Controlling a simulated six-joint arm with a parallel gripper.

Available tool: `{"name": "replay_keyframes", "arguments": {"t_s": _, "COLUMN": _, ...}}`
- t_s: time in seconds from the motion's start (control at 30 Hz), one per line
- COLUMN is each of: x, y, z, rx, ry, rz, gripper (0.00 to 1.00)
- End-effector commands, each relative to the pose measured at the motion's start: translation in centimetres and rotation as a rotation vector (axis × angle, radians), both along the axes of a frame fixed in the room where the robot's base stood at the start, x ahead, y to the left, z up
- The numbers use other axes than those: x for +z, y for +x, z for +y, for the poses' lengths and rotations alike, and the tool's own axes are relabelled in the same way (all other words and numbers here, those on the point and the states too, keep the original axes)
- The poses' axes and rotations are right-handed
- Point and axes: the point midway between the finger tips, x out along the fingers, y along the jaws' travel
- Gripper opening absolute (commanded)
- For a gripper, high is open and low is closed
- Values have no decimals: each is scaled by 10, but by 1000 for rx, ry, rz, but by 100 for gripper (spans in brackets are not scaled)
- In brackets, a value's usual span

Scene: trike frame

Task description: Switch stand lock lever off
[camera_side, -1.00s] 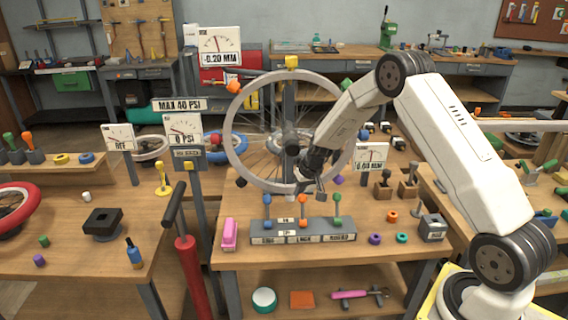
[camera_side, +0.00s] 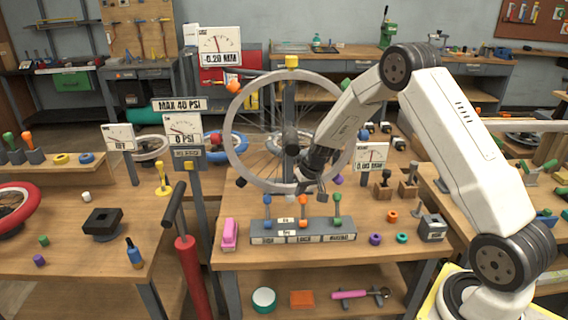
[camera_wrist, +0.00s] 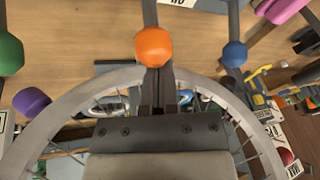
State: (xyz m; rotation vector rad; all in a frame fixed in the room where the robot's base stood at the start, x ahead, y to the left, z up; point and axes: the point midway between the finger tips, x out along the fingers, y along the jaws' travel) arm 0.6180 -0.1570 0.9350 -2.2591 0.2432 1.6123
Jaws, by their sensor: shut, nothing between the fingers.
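A grey lever block (camera_side: 262,237) with a label strip on its front sits on the middle bench. It carries a blue-knobbed lever (camera_side: 267,200), an orange-knobbed lever (camera_side: 303,200) in the middle and a green-knobbed lever (camera_side: 337,197). The middle front label appears to read LOCK. My gripper (camera_side: 310,190) is shut and empty, just above and behind the orange knob in the side view. In the wrist view the orange knob (camera_wrist: 153,46) is just beyond the fingertips (camera_wrist: 158,75), with the blue knob (camera_wrist: 235,53) to the right and the green knob (camera_wrist: 10,52) to the left. Contact cannot be told.
The spoked wheel (camera_side: 240,160) stands upright right behind the levers, close to my gripper. A pink block (camera_side: 229,234) lies left of the lever block. Purple (camera_side: 375,239) and teal (camera_side: 402,238) rings lie to its right. A dial gauge (camera_side: 371,156) stands behind right.

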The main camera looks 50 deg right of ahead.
Motion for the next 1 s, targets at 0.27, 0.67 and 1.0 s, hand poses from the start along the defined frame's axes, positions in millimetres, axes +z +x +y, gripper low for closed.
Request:
{"name": "replay_keyframes", "arguments": {"t_s": 0.27, "x": 7, "y": -18, "z": 17, "rx": 2, "ry": 2, "rz": 4, "gripper": 0}}
{"name": "replay_keyframes", "arguments": {"t_s": 0.67, "x": 7, "y": -44, "z": 44, "rx": 2, "ry": 1, "rz": 4, "gripper": 0}}
{"name": "replay_keyframes", "arguments": {"t_s": 1.0, "x": 0, "y": -60, "z": 59, "rx": 1, "ry": 5, "rz": 10, "gripper": 0}}
